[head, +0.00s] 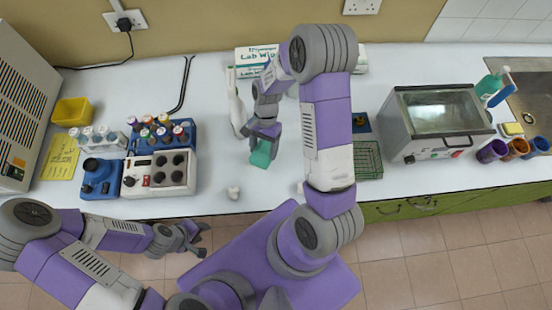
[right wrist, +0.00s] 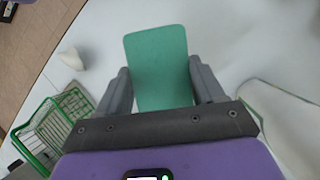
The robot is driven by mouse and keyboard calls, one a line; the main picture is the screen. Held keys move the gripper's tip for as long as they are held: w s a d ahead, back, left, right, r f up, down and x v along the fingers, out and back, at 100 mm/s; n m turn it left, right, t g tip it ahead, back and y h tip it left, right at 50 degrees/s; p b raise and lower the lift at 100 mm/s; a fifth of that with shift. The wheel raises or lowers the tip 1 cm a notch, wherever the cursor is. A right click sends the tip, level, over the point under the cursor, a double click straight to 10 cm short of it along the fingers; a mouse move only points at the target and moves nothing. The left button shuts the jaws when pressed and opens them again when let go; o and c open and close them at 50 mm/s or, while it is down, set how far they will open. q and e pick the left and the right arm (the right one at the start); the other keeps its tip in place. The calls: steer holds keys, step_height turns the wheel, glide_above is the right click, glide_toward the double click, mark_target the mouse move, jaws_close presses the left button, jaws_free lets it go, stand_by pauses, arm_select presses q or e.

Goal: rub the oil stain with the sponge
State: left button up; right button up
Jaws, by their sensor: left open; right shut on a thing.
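A teal, flat sponge (head: 261,156) is between the fingers of my right gripper (head: 264,142) over the white table, left of the arm in the head view. In the right wrist view the sponge (right wrist: 158,65) stands out past both fingers, which are shut on it. I cannot tell whether it touches the table. No oil stain can be made out; the sponge and arm cover part of the table. My left gripper (head: 199,240) is open and empty, in front of the table's front edge.
A small white lump (head: 234,192) lies near the front edge. A white object (head: 236,105) lies behind and left of the sponge. A tube rack (head: 176,133) and a knobbed device (head: 158,172) stand left, a green wire basket (head: 367,160) and a metal bath (head: 435,122) right.

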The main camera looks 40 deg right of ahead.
steer(key=shift+r+p, duration=1.1)
steer(key=shift+r, duration=0.55)
